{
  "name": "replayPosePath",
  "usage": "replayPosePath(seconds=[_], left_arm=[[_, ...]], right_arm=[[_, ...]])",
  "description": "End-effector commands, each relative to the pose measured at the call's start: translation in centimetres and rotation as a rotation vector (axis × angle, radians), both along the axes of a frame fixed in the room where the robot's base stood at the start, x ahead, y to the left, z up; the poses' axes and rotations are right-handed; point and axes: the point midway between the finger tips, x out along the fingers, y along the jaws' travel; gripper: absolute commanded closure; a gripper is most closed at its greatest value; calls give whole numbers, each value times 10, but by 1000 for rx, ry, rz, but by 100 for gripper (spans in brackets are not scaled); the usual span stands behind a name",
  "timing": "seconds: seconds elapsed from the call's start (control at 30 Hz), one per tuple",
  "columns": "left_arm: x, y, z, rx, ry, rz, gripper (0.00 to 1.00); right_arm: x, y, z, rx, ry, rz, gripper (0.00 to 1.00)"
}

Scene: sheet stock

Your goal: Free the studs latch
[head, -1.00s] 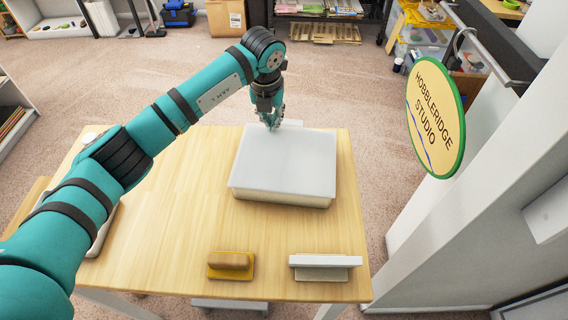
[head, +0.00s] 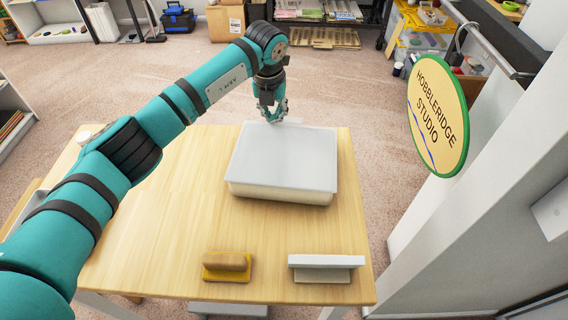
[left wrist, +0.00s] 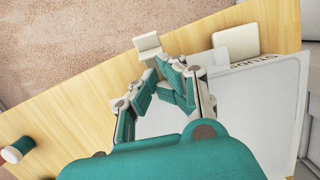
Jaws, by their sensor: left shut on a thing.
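A box with a pale grey lid (head: 283,158) and cream sides stands on the wooden table. In the left wrist view its lid (left wrist: 262,105) carries lettering that looks like STUDS. My left gripper (head: 274,118) is at the far edge of the box, pointing down. In the left wrist view my left gripper (left wrist: 162,64) has its fingertips together at a small cream piece (left wrist: 147,42), probably the latch, and is shut on it. The fingers hide part of this piece. A second cream block (left wrist: 236,41) sits along the same edge. My right gripper is out of view.
On the table (head: 165,225) near the front edge are a brown block on a yellow base (head: 227,267) and a white angled piece (head: 326,268). A round sign (head: 437,115) hangs at the right. The table's left middle is clear.

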Motion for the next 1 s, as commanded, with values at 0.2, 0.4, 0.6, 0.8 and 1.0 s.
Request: replayPosePath(seconds=[0.2, 0.4, 0.6, 0.8, 1.0], left_arm=[[3, 3, -5, 6, 1, 6, 100], [3, 2, -3, 4, 0, 5, 100], [4, 1, -6, 2, -2, 4, 100], [4, 1, -14, 2, -1, 3, 100], [5, 1, -23, 4, 1, 3, 100]], right_arm=[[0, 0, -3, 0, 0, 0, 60], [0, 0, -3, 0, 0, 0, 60], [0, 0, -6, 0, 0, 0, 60], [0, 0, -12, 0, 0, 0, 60], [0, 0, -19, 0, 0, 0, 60]])
